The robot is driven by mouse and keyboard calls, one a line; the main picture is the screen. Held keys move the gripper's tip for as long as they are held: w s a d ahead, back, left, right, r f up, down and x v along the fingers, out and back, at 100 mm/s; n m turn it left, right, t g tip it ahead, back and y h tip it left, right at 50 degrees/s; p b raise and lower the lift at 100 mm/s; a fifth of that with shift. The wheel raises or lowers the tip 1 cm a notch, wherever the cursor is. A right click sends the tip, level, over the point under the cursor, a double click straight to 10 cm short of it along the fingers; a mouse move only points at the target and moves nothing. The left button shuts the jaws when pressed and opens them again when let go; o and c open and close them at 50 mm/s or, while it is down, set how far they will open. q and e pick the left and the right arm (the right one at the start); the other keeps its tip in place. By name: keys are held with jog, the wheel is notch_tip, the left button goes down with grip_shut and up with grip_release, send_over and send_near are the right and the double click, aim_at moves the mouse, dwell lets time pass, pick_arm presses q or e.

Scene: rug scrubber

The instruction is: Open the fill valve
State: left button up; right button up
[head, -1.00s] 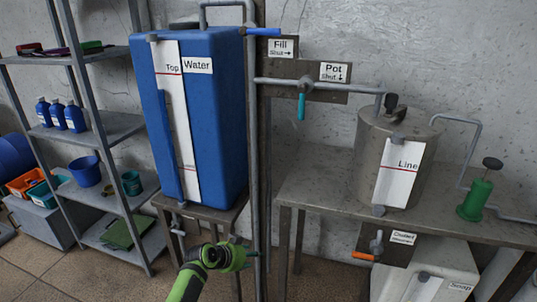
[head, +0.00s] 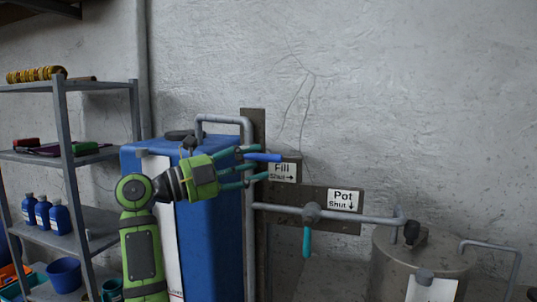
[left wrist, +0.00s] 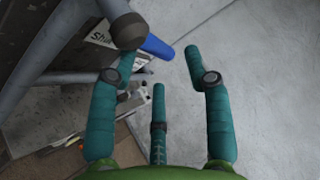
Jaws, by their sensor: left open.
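The fill valve's blue lever (head: 264,157) sticks out to the right beside the top of the blue water tank (head: 217,240). It points the same way as the "Shut" arrow on the Fill sign (head: 282,171). My left gripper (head: 256,165) is open and empty, with its teal fingers around the lever's height, partly covering the valve. In the left wrist view the lever (left wrist: 157,46) shows beyond the fingertips, between the left and right fingers (left wrist: 160,68). I cannot tell whether any finger touches it. My right gripper is out of view.
A grey pipe (head: 250,230) runs down beside the tank. Metal shelves (head: 70,168) stand at left. The wall space above is clear.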

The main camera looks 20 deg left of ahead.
aim_at(269, 161)
pick_arm(q)
jog(key=p+x, duration=0.1)
jog(key=x, duration=0.3)
jog(key=shift+p, duration=0.4)
jog(key=shift+w+d, duration=0.15)
jog(key=shift+w, duration=0.05)
jog(key=shift+f, duration=0.1)
grip_shut()
